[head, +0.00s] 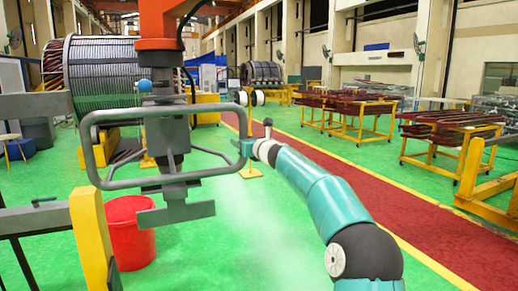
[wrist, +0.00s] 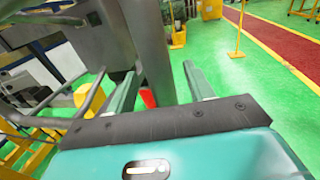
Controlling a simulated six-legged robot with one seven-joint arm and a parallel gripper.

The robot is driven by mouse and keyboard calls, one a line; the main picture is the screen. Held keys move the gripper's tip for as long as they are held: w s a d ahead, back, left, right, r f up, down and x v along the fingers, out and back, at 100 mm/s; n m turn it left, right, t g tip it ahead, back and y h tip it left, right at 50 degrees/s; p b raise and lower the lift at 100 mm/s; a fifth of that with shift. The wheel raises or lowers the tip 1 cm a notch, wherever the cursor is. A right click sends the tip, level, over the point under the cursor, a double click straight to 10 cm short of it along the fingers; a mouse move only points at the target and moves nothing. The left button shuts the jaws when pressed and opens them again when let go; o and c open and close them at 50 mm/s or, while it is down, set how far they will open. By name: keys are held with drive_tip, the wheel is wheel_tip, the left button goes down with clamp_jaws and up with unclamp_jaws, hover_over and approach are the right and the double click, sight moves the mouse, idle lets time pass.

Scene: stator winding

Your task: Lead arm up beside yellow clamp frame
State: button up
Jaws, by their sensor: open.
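My teal gripper (head: 244,147) is open at the right side of the grey tubular handle (head: 103,178) of a hanging tool. In the wrist view its two fingers (wrist: 162,88) stand apart, with a thick grey bar (wrist: 150,45) showing between them. I cannot tell whether the fingers touch the bar. A yellow upright post (head: 90,238) stands at the lower left in the head view, left of the tool and well apart from my gripper. I cannot tell whether it is the yellow clamp frame.
A red bucket (head: 130,235) stands on the green floor below the tool. A large wound stator (head: 100,75) is behind it. Yellow carts with dark bars (head: 350,112) stand along the right. The red walkway (head: 390,215) is clear.

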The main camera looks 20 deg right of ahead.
drive_tip(key=v, duration=1.1)
drive_tip(key=s+a+f+n+g+y, duration=0.1)
drive_tip(key=s+a+f+n+g, duration=0.2)
drive_tip(key=s+a+n, duration=0.5)
drive_tip(key=s+a+f+n+g, duration=0.3)
drive_tip(key=s+a+f+n, duration=0.1)
drive_tip(key=s+a+n, duration=0.45)
drive_tip(key=s+d+f+n+g+h, duration=0.2)
drive_tip(key=s+f+n, duration=0.2)
drive_tip(key=s, duration=0.6)
drive_tip(key=s+d+f+n+g+h, duration=0.1)
drive_tip(key=s+f+n, duration=0.4)
drive_tip(key=s, duration=0.5)
drive_tip(key=s+d+f+n+g+h, duration=0.2)
drive_tip(key=s+d+f+n+h, duration=0.1)
drive_tip(key=s+n, duration=0.4)
wheel_tip(320, 180, down, 2)
drive_tip(key=s+d, duration=0.1)
drive_tip(key=s, duration=0.2)
drive_tip(key=shift+f+g, duration=0.2)
drive_tip(key=shift+g, duration=0.1)
drive_tip(key=c, duration=0.3)
drive_tip(key=shift+d, duration=0.1)
drive_tip(key=shift+c, duration=0.3)
drive_tip(key=shift+d, duration=0.2)
